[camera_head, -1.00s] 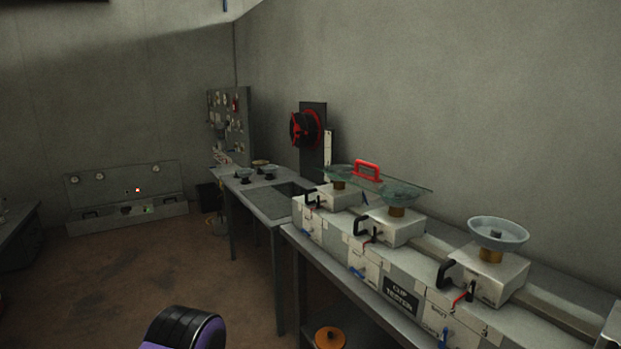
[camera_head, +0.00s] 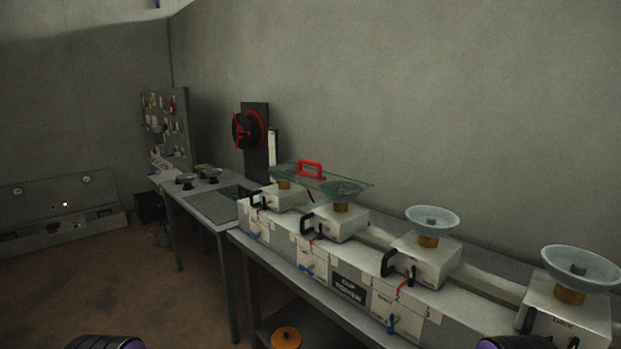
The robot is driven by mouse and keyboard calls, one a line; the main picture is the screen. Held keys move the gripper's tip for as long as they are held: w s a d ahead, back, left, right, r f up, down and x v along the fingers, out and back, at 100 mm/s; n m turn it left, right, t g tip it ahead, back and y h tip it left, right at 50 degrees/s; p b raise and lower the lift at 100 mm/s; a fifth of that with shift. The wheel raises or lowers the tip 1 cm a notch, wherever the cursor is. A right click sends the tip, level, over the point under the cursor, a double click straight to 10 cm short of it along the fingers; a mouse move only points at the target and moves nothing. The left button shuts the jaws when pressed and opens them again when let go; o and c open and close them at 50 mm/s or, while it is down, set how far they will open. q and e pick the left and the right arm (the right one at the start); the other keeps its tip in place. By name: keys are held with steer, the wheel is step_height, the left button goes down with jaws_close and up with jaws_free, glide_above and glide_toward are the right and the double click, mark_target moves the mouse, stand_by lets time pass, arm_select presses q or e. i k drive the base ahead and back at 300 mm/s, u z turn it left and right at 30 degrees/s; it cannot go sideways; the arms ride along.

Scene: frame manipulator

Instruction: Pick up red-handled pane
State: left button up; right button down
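The red-handled pane (camera_head: 316,180) is a thin clear sheet with a red handle (camera_head: 310,169) on top. It lies across two cup-topped units at the far end of the bench row, partly over the cup (camera_head: 342,189) of the nearer one. Two dark, purple-edged rounded parts of my arms show at the bottom edge, at left and right. They are well short of the pane. Neither gripper's fingers are in view.
A long bench (camera_head: 300,283) along the right wall carries white units with cups (camera_head: 432,219), black handles and a "CUP TESTER" label. A farther table (camera_head: 208,207) holds small dishes. A red-and-black wheel device (camera_head: 247,130) stands behind. An orange disc (camera_head: 286,338) sits low under the bench. Open floor lies left.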

mark_target(342, 188)
steer(key=u, duration=1.8)
steer(key=i, duration=2.1)
steer(key=z, duration=2.15)
